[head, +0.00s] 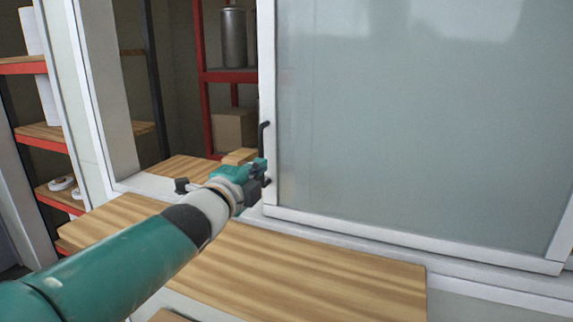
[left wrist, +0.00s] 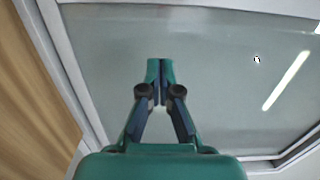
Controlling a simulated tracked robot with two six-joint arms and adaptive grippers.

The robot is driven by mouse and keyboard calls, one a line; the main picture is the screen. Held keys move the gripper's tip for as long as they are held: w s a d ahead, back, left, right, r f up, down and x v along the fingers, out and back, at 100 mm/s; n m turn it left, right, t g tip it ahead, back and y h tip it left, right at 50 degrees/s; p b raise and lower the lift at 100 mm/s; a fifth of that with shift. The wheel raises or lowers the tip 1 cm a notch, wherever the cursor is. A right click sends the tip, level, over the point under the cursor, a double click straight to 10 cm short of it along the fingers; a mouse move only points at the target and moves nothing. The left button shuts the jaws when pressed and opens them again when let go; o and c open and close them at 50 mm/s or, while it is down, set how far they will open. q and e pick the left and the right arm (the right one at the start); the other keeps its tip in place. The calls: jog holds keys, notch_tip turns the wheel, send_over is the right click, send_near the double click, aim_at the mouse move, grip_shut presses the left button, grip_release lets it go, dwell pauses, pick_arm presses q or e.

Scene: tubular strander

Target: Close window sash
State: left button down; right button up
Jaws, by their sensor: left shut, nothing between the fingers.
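The window sash (head: 420,130) has a white frame around greyish glass and stands to the right. An opening is left between its left edge and the left jamb (head: 92,100). A dark handle (head: 263,138) is upright on the sash's left frame. My left gripper (head: 262,165) is beside the lower part of this handle and hides some of it. I cannot tell whether they touch. In the left wrist view the left gripper's fingers (left wrist: 160,68) are shut and empty in front of the sash glass (left wrist: 230,70). My right gripper is in neither view.
A wooden sill board (head: 310,275) runs below the window. Through the opening show red shelving (head: 230,76), a metal cylinder (head: 233,38) and a cardboard box (head: 235,130). More shelves (head: 40,132) stand at the far left.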

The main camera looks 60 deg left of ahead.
pick_arm(q)
jog(key=w+a+f+p, duration=0.1)
jog(key=w+a+p, duration=0.3)
jog(key=a, duration=0.6)
jog(key=w, duration=0.2)
jog(key=shift+w+a+p, duration=0.15)
jog(key=shift+w+p, duration=0.15)
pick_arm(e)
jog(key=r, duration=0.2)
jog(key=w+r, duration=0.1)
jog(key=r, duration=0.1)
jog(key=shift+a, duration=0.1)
